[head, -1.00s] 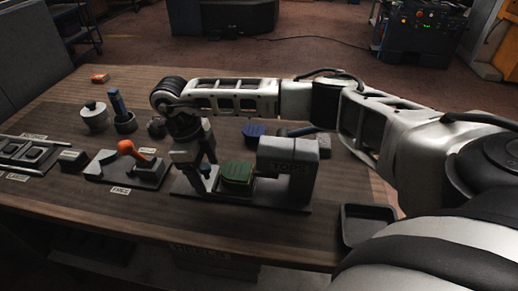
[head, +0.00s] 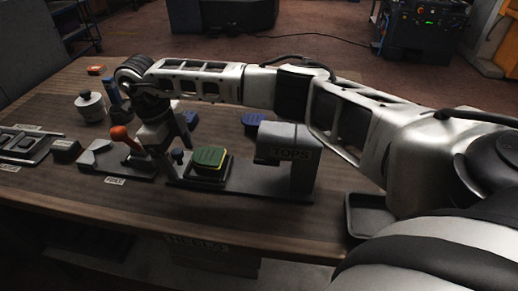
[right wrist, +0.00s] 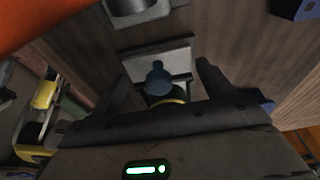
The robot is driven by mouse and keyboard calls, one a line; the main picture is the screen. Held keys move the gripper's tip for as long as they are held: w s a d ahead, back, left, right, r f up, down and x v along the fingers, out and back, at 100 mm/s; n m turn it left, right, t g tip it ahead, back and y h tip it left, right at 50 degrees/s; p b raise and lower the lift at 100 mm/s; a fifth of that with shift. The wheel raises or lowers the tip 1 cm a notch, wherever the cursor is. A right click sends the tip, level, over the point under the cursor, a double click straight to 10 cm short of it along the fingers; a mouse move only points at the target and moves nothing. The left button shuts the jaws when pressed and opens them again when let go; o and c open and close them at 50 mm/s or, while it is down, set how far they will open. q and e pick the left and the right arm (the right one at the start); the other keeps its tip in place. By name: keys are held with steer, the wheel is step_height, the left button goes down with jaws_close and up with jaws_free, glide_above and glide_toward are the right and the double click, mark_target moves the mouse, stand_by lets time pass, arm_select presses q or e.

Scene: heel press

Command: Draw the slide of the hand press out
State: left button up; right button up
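The hand press (head: 292,140), marked TOPS, stands on a long grey base plate at the table's right. Its slide carries a green pad (head: 210,157) with a yellow edge, which is clear of the press head on the left. A small blue knob (head: 178,157) stands at the slide's left end. My right gripper (head: 173,152) is over that end. In the right wrist view, the blue knob (right wrist: 158,78) stands between the fingers of my right gripper (right wrist: 160,75), with gaps on both sides, so it is open. My left gripper is not in view.
An orange ball-topped lever (head: 121,133) on another fixture stands close left of my right gripper. A white lidded pot (head: 89,106) is behind it. A dark tray (head: 366,216) sits at the table's right edge. The front strip of the table is clear.

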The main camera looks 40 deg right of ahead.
stand_by(0.4)
steer(key=shift+r+p, duration=1.2)
steer(key=shift+r, duration=0.5)
steer(key=shift+r, duration=0.15)
steer(key=shift+r+p, duration=0.5)
steer(key=shift+r, duration=0.45)
